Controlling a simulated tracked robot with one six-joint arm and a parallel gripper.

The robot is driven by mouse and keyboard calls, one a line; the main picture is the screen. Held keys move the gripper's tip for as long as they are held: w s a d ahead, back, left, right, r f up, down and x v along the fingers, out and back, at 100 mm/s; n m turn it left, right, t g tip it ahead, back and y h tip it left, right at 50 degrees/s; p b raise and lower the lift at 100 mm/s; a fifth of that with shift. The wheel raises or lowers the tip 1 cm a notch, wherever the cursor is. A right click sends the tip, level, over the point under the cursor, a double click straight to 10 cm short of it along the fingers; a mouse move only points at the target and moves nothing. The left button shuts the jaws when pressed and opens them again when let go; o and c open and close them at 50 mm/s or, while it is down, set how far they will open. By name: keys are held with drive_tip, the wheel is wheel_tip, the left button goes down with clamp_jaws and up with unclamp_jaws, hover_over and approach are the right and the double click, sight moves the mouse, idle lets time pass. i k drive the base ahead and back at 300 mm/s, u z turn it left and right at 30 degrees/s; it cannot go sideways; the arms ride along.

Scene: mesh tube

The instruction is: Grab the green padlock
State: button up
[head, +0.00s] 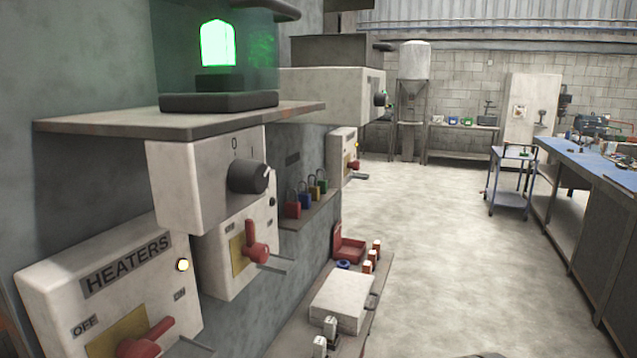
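The green padlock (322,186) is small and upright on a narrow ledge at the side of the grey machine, in the middle of the head view. It is the farthest in a row of padlocks. A yellow padlock (314,191) stands just before it, then a blue padlock (305,201) and a red padlock (292,209) nearest me. They stand close together, and I cannot tell whether they touch. My gripper is not in view.
A control box with a black knob (248,177) and a red-handled switch (256,251) jut out left of the padlocks. Another switch box (343,157) is beyond them. The floor (440,260) to the right is clear.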

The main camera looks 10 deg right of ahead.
sight(322, 184)
drive_tip(key=z, duration=1.95)
drive_tip(key=i, duration=2.15)
